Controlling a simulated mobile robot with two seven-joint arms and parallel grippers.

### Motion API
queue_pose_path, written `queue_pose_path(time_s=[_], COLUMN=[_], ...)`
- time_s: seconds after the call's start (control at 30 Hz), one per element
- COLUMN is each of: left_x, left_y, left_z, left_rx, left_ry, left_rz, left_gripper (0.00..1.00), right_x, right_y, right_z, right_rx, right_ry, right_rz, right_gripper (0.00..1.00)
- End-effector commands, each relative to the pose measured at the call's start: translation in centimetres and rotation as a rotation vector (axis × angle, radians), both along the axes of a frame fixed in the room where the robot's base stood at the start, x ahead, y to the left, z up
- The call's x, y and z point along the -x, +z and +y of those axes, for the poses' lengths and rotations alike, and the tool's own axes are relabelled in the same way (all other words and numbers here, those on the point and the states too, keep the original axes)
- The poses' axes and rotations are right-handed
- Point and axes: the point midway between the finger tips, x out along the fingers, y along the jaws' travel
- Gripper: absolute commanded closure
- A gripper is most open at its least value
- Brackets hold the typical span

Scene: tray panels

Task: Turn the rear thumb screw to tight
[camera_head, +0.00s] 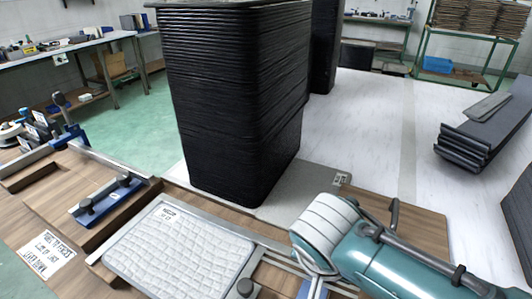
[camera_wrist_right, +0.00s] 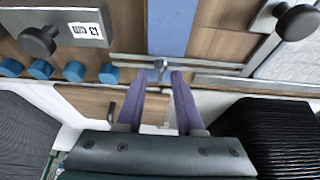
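In the right wrist view, a small silver screw-like part (camera_wrist_right: 160,66) stands at the metal rail (camera_wrist_right: 200,68), at the end of a blue strip (camera_wrist_right: 173,25). It may be the rear thumb screw; how tight it is cannot be told. My right gripper (camera_wrist_right: 158,76) has its two purple fingers apart, with their tips close to either side of this part. Contact cannot be made out. In the head view my right arm comes in from the right and hides the screw and fingertips. My left gripper is not in view.
A white quilted panel (camera_head: 180,250) lies in a frame on the wooden bench. Black knobs (camera_wrist_right: 38,40) (camera_wrist_right: 295,22) flank the gripper, with several blue cylinders (camera_wrist_right: 74,71) nearby. A tall black tray stack (camera_head: 235,100) stands behind. Blue clamps (camera_head: 105,198) sit left.

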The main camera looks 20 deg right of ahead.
Motion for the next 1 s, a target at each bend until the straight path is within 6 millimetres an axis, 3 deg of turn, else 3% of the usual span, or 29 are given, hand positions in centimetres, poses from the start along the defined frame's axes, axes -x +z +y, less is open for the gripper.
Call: queue_pose_path(time_s=[0.27, 0.7, 1.0], left_x=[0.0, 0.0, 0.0], left_y=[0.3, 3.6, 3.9], left_z=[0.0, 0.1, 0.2], left_rx=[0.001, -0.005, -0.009], left_ry=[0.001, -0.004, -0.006], left_rz=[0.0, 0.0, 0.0], left_gripper=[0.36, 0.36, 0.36], right_x=[0.1, 1.9, 2.4], right_y=[0.4, 7.6, 9.2], right_z=[0.2, 2.4, 2.9], right_rx=[-0.002, -0.004, 0.0], right_ry=[0.002, 0.0, 0.0], right_rz=[0.0, -0.001, 0.0], right_gripper=[0.64, 0.64, 0.64])
